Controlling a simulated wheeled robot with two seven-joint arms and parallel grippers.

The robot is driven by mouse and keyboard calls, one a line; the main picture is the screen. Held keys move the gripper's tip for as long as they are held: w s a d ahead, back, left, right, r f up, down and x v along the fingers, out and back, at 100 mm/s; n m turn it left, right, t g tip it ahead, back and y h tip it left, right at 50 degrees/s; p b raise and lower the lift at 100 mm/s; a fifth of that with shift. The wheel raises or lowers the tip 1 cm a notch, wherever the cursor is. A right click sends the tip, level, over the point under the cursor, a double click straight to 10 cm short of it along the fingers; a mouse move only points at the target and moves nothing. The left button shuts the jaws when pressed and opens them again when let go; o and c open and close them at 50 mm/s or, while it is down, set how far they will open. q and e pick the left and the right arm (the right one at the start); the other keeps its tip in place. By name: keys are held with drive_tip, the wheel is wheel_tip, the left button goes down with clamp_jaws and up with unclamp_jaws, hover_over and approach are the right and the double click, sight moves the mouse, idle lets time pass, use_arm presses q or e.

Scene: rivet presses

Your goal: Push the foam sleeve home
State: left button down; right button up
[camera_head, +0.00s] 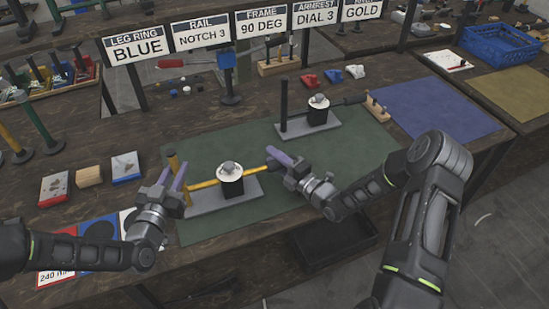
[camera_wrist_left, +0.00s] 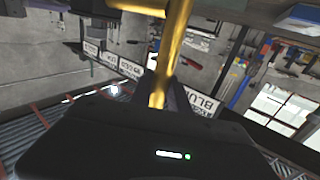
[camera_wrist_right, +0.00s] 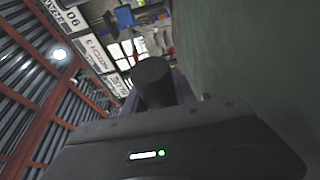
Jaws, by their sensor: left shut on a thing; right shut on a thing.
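The near press has a grey base plate (camera_head: 245,197), a black body (camera_head: 232,187) with a white disc and grey knob, a yellow upright post (camera_head: 173,163) and a yellow bar (camera_head: 205,185) running right. My left gripper (camera_head: 176,180) is shut on the yellow post, which also shows between its fingers in the left wrist view (camera_wrist_left: 172,50). My right gripper (camera_head: 279,161) is at the bar's right end, shut on the black foam sleeve (camera_wrist_right: 153,82). The sleeve is mostly hidden by the fingers in the head view. I cannot tell how far it sits on the bar.
A second press (camera_head: 318,116) with black post and arm stands behind on the green mat (camera_head: 230,135). A blue mat (camera_head: 440,107) lies right. Signs (camera_head: 200,32) stand at the back.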

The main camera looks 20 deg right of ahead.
clamp_jaws()
idle(0.9)
